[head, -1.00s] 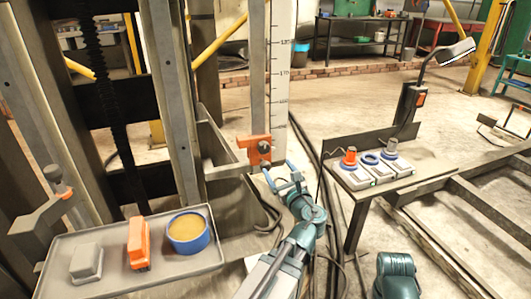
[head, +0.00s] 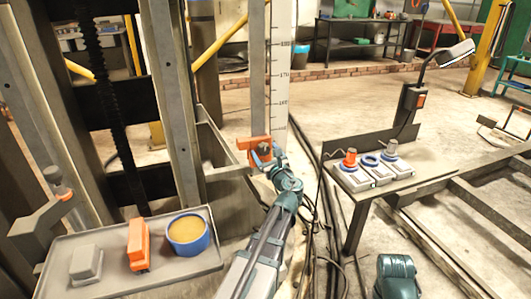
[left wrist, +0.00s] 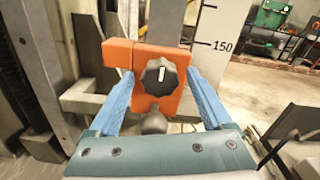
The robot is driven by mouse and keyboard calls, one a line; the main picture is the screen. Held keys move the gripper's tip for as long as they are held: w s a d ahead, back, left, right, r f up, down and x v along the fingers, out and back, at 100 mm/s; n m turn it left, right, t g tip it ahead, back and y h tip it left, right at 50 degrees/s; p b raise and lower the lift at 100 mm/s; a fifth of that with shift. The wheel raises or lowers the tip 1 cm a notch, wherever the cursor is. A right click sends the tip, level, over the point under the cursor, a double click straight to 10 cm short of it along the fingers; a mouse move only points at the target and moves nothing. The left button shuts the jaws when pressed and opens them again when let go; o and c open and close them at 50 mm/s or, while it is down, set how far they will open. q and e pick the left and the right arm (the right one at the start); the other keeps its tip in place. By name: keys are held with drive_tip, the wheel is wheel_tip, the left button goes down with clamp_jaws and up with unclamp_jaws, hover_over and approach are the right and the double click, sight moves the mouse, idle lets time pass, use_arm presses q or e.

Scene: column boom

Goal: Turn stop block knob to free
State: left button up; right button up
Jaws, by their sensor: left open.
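The orange stop block (left wrist: 118,55) is mounted on a rail beside the white ruled scale (left wrist: 226,30). Its round black knob (left wrist: 160,76) faces the left wrist camera, with a white pointer mark standing nearly upright. In the head view the stop block (head: 255,143) is partly covered by my left gripper (head: 264,158). My left gripper (left wrist: 162,92) is open, its blue fingers on either side of the knob and apart from it. Whether a fingertip touches the block's body I cannot tell. My right gripper is not in view.
A grey tray (head: 110,281) at the lower left holds a grey block, an orange object and a blue round tub (head: 188,250). A side table (head: 345,190) with button boxes and a lamp stands to the right. Cables run along the floor between.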

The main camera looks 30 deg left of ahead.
use_arm(q)
clamp_jaws()
idle(0.3)
drive_tip(key=shift+n, duration=0.4)
drive_tip(key=n, duration=0.3)
drive_tip(key=shift+n, duration=0.4)
drive_tip(key=n, duration=0.4)
drive_tip(key=shift+s+n, duration=0.1)
drive_tip(key=shift+n, duration=0.2)
drive_tip(key=n, duration=0.4)
drive_tip(key=shift+f+n, duration=0.1)
drive_tip(key=shift+n, duration=2.3)
